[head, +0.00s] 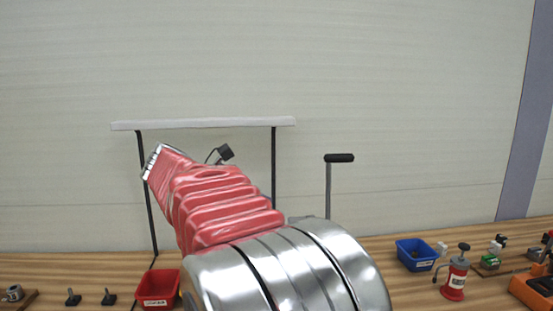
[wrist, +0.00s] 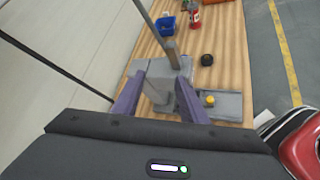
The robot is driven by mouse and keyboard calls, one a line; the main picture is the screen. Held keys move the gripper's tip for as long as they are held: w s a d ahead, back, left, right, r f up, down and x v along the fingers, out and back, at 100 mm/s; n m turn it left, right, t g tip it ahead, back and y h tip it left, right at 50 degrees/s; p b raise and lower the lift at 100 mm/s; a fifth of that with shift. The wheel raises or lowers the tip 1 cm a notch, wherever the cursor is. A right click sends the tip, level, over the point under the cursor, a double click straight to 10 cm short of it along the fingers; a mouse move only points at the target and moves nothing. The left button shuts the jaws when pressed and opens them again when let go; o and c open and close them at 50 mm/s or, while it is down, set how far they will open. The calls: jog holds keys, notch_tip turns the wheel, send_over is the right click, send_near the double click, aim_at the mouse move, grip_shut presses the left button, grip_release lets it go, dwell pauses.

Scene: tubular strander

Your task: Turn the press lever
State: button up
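The press lever (head: 328,190) is a grey bar standing upright, with a black cross handle (head: 340,158) on top in the head view. In the wrist view the lever's bar (wrist: 151,22) rises out of the top of the picture, so its handle is out of sight there. Its foot meets a grey metal press body (wrist: 182,68). My gripper (wrist: 160,80) is open, with its two purple fingers spread over the near part of the press body; whether they touch it I cannot tell. In the head view my arm hides the gripper and most of the press.
A grey plate with a yellow button (wrist: 210,99) and a black round piece (wrist: 207,60) lie right of the fingers. A wall closes the back.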

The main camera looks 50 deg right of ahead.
aim_at(354, 159)
jog(key=d+r+g+h, duration=0.1)
jog(key=d+r+g, duration=0.3)
jog(key=d, duration=0.3)
jog(key=s+d+r+g+h, duration=0.1)
jog(key=d+r+g, duration=0.3)
jog(key=d, duration=0.4)
jog(key=shift+r+n+g, duration=0.25)
jog(key=shift+n+g, duration=0.15)
jog(key=shift+g, duration=0.1)
jog(key=x, duration=1.3)
jog(key=shift+s+d, duration=0.25)
jog(key=shift+s, duration=0.05)
jog(key=shift+c, duration=0.6)
grip_shut()
